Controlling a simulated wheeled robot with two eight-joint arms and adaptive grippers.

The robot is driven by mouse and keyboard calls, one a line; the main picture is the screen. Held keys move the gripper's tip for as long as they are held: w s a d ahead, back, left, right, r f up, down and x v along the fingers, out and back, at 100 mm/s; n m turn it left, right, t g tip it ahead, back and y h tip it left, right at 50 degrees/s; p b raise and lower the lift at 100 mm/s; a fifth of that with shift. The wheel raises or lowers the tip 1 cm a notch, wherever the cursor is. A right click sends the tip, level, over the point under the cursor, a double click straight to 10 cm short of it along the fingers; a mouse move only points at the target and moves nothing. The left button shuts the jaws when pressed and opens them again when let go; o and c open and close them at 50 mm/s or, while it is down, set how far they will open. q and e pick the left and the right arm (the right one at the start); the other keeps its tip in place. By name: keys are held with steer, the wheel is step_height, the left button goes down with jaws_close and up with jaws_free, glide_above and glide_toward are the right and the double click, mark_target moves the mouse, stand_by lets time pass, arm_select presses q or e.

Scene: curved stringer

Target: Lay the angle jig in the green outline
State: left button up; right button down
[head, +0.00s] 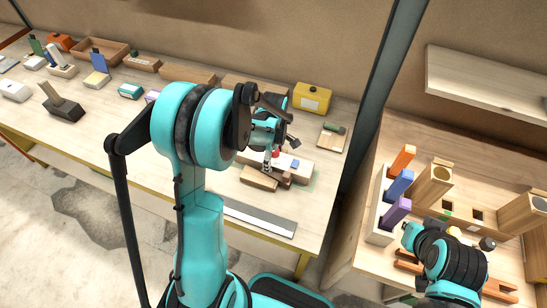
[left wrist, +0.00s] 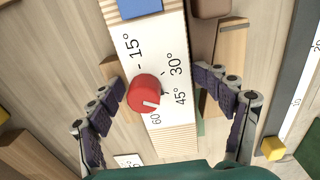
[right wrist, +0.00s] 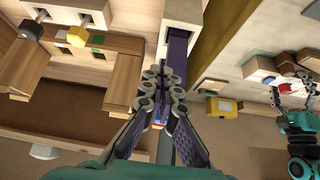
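The angle jig (left wrist: 160,60) is a pale board with degree marks, a red knob (left wrist: 144,93) and a blue block (left wrist: 139,8). It lies on the left bench in the head view (head: 300,167). My left gripper (left wrist: 158,88) is open over it, one finger on each side; contact is unclear. A bit of green (left wrist: 201,127), perhaps the outline, shows beside the jig; in the head view a faint green edge (head: 312,184) shows there. My right gripper (right wrist: 165,76) has its fingertips nearly together in front of a purple block (right wrist: 178,46); no grip on it is visible.
Wooden blocks (head: 258,178) lie close to the jig. A steel ruler (head: 255,219) lies along the bench's front edge. A yellow box (head: 312,97) stands behind. On the right bench, a white rack (head: 376,222) holds orange, blue and purple blocks.

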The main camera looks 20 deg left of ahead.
arm_select(q)
steer(key=shift+r+p, duration=0.6)
step_height(320, 180, up, 11)
steer(key=p, duration=0.3)
steer(key=s+d+r+m+t, duration=0.3)
steer(key=s+r+m, duration=0.1)
steer(key=s+m, duration=0.3)
steer(key=s+d+r+m+t, duration=0.3)
steer(key=s+m, duration=0.5)
steer(key=m, duration=0.3)
steer(key=shift+d+r+m+t, duration=0.25)
steer(key=shift+r+m+t, duration=0.05)
steer(key=shift+r+t, duration=0.35)
steer(key=shift+s, duration=0.1)
